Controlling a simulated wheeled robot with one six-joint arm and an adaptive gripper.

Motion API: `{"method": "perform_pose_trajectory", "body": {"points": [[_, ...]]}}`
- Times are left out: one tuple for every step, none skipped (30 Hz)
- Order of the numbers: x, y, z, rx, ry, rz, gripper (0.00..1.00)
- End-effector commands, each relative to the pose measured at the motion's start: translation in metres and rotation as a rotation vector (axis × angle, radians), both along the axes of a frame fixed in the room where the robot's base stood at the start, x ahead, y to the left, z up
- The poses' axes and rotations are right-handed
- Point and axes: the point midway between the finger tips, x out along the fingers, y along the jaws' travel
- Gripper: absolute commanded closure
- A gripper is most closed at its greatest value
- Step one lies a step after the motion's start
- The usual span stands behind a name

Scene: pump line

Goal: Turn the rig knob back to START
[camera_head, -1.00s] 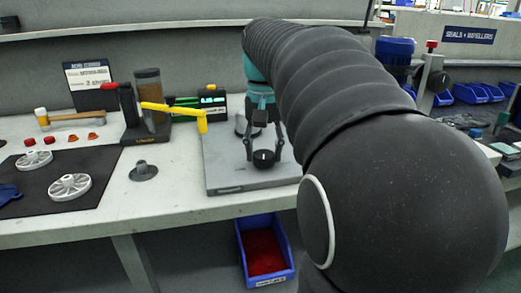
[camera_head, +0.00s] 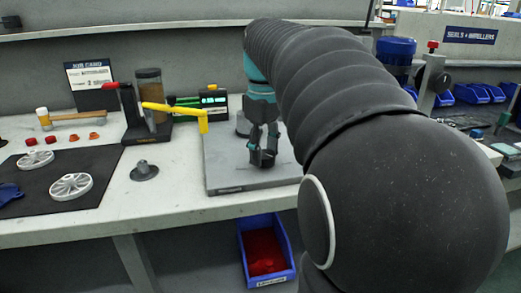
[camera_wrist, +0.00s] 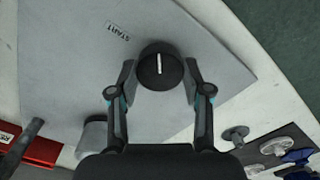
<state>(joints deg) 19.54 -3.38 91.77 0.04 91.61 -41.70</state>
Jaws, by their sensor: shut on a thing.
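The rig knob (camera_wrist: 160,70) is round and black with a white line on top. It sits on a grey plate (camera_wrist: 60,65), which stands on the bench in the head view (camera_head: 222,170). The white line runs nearly straight up the wrist view. The START label (camera_wrist: 117,31) is on the plate, up and left of the knob, off the line's direction. My gripper (camera_wrist: 160,78) is shut on the knob, one finger on each side. In the head view my gripper (camera_head: 262,158) comes down over the plate and mostly hides the knob.
A grey round post (camera_wrist: 92,137) stands on the plate near my gripper. Left on the bench are a yellow handle (camera_head: 175,108), a grey flanged part (camera_head: 144,171) and white wheels on a dark mat (camera_head: 105,165). A blue bin (camera_head: 265,250) sits below.

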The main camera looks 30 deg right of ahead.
Motion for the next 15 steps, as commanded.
{"method": "perform_pose_trajectory", "body": {"points": [[0.0021,-0.0003,0.0006,-0.002,-0.007,0.045,0.86],[0.0021,-0.0003,0.0006,-0.002,-0.007,0.073,0.86],[0.0020,-0.0004,0.0006,-0.003,-0.007,0.111,0.86],[0.0020,-0.0005,0.0006,-0.003,-0.007,0.139,0.86],[0.0020,-0.0005,0.0006,-0.003,-0.008,0.168,0.86],[0.0020,-0.0006,0.0006,-0.003,-0.008,0.206,0.86],[0.0020,-0.0006,0.0006,-0.003,-0.007,0.234,0.86],[0.0020,-0.0007,0.0005,-0.003,-0.007,0.262,0.86],[0.0019,-0.0007,0.0005,-0.003,-0.007,0.301,0.86],[0.0019,-0.0007,0.0005,-0.004,-0.007,0.329,0.86],[0.0020,-0.0008,0.0005,-0.004,-0.007,0.357,0.86],[0.0019,-0.0010,0.0005,-0.004,-0.007,0.395,0.86],[0.0019,-0.0010,0.0005,-0.005,-0.006,0.423,0.86],[0.0019,-0.0010,0.0005,-0.005,-0.006,0.451,0.86],[0.0019,-0.0010,0.0005,-0.005,-0.006,0.488,0.86]]}}
